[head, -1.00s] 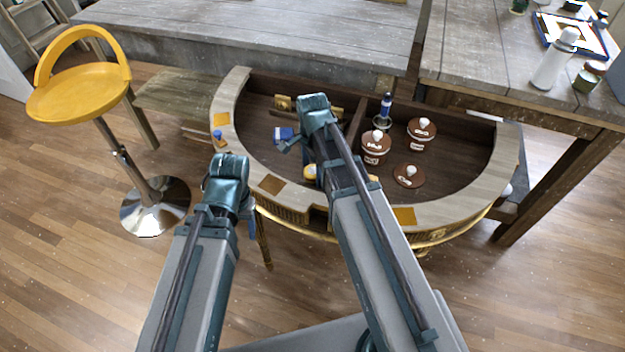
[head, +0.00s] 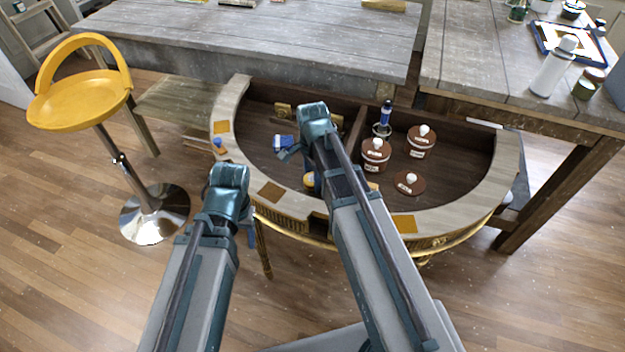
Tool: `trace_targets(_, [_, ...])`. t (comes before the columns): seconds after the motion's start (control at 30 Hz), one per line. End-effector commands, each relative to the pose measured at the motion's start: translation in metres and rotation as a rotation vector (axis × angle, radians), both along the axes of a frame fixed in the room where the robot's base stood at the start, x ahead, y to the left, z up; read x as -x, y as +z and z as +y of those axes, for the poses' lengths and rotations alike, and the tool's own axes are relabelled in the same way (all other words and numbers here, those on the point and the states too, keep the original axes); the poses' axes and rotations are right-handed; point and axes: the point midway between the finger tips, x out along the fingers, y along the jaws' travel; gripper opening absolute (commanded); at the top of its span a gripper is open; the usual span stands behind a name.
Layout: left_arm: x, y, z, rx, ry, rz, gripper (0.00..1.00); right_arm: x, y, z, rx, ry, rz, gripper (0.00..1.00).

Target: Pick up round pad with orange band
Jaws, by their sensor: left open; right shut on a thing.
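A small round thing with an orange-yellow edge, which looks like the round pad with orange band (head: 308,179), shows at the inner front edge of the curved console (head: 459,211). It is mostly hidden by my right arm. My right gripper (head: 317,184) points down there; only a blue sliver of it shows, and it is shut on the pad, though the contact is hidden. My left gripper (head: 250,232) is open in front of the console's left front rim, mostly hidden behind its own wrist.
Brown lidded jars (head: 376,155), a flat brown lid (head: 409,183) and a blue bottle (head: 385,115) stand in the console's right part. A blue-and-white item (head: 283,142) lies left of the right wrist. A yellow stool (head: 82,100) stands at left; grey tables (head: 250,40) bound the back.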

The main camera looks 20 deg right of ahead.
Motion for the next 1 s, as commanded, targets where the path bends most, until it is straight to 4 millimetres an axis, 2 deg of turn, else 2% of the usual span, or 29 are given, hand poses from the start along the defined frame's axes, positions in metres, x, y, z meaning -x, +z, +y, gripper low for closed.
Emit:
trace_targets(0.27, [0.0,0.013,0.0,0.0,0.0,0.0,0.62,0.0,0.013,0.0,0.0,0.0,0.0,0.04])
trace_targets(0.8, [0.0,0.09,0.0,0.0,0.001,0.0,0.62,0.0,0.09,0.0,0.0,0.0,0.0,0.04])
trace_targets(1.0, [0.0,0.101,0.0,0.0,0.001,0.0,0.62,0.0,0.101,0.0,0.0,0.0,0.0,0.04])
